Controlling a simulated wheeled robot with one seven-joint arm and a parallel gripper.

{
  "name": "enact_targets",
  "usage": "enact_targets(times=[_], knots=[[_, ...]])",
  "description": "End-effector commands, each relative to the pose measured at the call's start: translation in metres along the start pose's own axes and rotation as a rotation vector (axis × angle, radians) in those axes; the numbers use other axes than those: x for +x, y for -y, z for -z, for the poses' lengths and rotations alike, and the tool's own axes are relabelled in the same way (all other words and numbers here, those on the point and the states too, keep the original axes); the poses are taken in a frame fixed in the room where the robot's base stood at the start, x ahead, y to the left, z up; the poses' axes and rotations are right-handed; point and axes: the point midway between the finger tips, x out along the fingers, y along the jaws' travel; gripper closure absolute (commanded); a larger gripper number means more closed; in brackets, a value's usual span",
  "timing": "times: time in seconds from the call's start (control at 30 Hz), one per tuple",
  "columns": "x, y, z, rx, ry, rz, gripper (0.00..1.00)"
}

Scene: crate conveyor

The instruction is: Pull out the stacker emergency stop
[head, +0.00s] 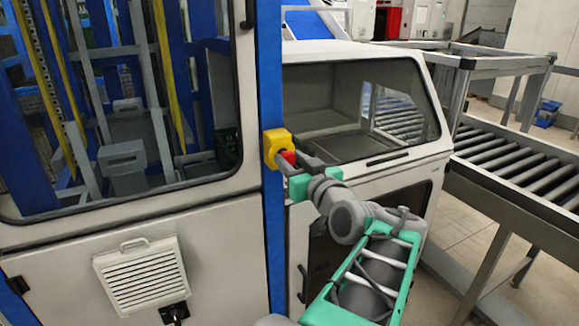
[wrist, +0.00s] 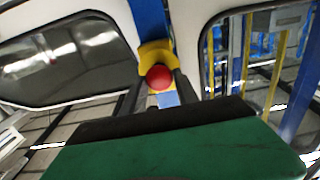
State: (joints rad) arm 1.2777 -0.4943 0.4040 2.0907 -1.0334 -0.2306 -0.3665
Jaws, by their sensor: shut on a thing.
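The emergency stop is a red button (head: 288,157) on a yellow housing (head: 272,144), mounted on the blue post of the stacker. My gripper (head: 283,160) reaches it from the right in the head view, with its fingers at the red button. In the wrist view the red button (wrist: 159,77) sits between the tips of my two fingers (wrist: 160,85), in front of the yellow housing (wrist: 156,52). The fingers are shut on the button. Part of the button is hidden by a finger in the head view.
The blue post (head: 268,70) stands between the windowed stacker cabinet (head: 225,190) and a lower white cabinet (head: 400,60). A vented box (head: 143,275) sticks out from the panel at lower left. A roller conveyor (head: 510,165) runs along the right.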

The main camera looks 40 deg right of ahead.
Motion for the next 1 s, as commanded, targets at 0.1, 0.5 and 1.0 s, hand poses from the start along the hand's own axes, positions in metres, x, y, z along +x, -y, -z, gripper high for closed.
enact_targets(times=[0.1, 0.5, 1.0], knots=[[0.000, 0.001, 0.001, 0.001, 0.000, 0.002, 1.00], [0.000, 0.001, 0.001, 0.001, 0.000, 0.002, 0.46], [-0.049, -0.002, -0.002, -0.003, -0.001, -0.007, 0.46]])
